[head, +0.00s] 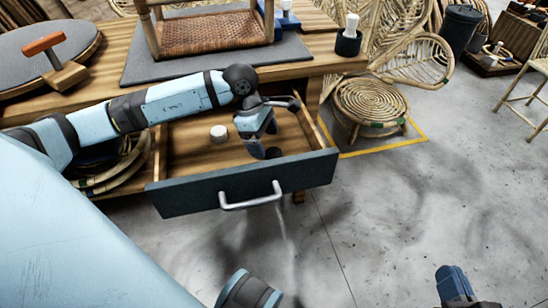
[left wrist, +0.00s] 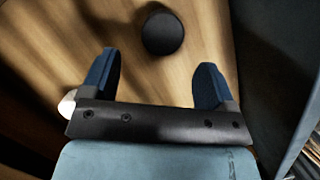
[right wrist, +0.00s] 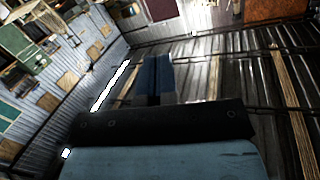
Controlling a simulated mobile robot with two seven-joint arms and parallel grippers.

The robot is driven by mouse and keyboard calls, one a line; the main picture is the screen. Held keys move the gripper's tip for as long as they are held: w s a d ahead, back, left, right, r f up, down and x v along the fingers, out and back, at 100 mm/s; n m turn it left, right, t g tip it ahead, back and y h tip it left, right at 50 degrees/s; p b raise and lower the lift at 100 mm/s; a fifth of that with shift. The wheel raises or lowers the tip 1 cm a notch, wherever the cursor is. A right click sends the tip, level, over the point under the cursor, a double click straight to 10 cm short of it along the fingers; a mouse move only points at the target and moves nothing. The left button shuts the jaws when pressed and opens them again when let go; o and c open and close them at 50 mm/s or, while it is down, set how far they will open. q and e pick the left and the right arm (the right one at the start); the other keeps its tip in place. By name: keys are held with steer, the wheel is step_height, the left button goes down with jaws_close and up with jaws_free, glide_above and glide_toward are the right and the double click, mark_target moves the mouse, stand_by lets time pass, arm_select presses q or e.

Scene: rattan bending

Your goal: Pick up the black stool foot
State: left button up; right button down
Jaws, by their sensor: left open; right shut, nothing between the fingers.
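The black stool foot (left wrist: 163,33) is a small round dark piece on the wooden drawer floor. In the left wrist view it lies just beyond the fingertips, roughly in line with the gap between them. It also shows in the head view (head: 273,153) near the drawer's front right. My left gripper (left wrist: 157,62) is open and empty, reaching down into the drawer; it also shows in the head view (head: 262,143). My right gripper (right wrist: 155,62) is shut and empty, away from the table; it shows at the bottom right of the head view (head: 452,272).
The pulled-out drawer (head: 240,192) has a dark front with a metal handle (head: 250,203). A white foot (head: 218,133) lies inside, left of my left gripper. The workbench (head: 110,62) above holds a woven stool (head: 215,38).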

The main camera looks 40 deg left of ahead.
mark_target(274, 153)
arm_select(q)
steer(key=d+f, duration=0.1)
steer(key=f+b, duration=0.1)
steer(key=d+f+b, duration=0.1)
steer(key=f, duration=0.1)
steer(key=shift+w+d+f, duration=0.1)
steer(key=shift+w+d, duration=0.25)
steer(key=shift+f+b, duration=0.15)
steer(key=shift+b, duration=0.15)
steer(key=c, duration=1)
arm_select(e)
steer(key=shift+w+d+r+n+t, duration=0.1)
steer(key=shift+w+d+n+t, duration=0.4)
steer(key=shift+w+n, duration=0.3)
arm_select(q)
steer(key=shift+r, duration=0.2)
arm_select(e)
steer(key=shift+s+a, duration=0.1)
